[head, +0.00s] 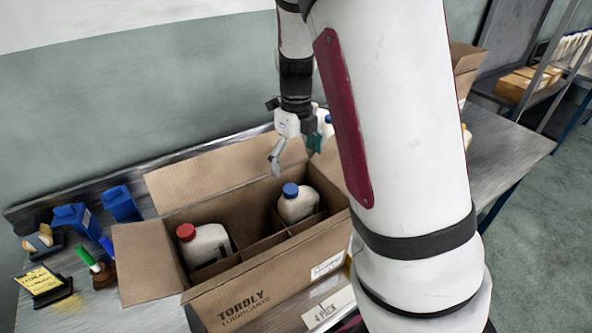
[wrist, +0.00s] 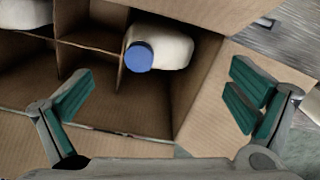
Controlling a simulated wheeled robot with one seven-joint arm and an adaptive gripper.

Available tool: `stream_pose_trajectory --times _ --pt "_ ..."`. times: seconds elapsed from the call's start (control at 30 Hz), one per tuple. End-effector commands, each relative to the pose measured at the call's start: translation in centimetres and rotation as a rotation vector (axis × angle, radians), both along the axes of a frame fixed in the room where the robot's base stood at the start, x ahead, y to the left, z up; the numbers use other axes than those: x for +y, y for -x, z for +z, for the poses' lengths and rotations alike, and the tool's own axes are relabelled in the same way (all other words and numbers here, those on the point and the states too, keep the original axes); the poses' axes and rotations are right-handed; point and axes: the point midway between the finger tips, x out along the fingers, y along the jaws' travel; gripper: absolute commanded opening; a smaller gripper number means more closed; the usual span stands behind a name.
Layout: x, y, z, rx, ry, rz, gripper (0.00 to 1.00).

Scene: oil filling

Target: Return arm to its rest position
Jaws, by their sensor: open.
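My gripper (head: 294,152) is open and empty, above the back right of an open cardboard box (head: 270,294). In the wrist view my gripper (wrist: 158,105) shows its two green-padded fingers spread wide, with nothing between them at the tips. A white bottle with a blue cap (head: 297,203) stands in a right compartment of the box. The blue-capped bottle also shows in the wrist view (wrist: 172,48), ahead of the fingers and apart from them. A white bottle with a red cap (head: 206,246) stands in a left compartment. My arm hides part of the box's right side.
Blue containers (head: 75,219), a green-handled brush (head: 92,262) and a yellow-labelled item (head: 40,281) sit on the table left of the box. More bottles (head: 325,122) stand behind my gripper. A shelf (head: 530,85) with small boxes stands at the right. The table's right end (head: 505,150) is clear.

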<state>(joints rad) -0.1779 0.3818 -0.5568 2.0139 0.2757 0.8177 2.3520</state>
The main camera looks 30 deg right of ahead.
Motion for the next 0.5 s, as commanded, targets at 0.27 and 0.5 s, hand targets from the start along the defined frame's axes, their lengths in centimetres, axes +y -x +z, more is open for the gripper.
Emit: stream_pose_trajectory --times 0.27,0.5 --pt "0.0 -0.1 5.5 -0.004 0.000 0.000 1.00" --pt "0.0 0.0 7.5 -0.002 0.000 -0.001 1.00"
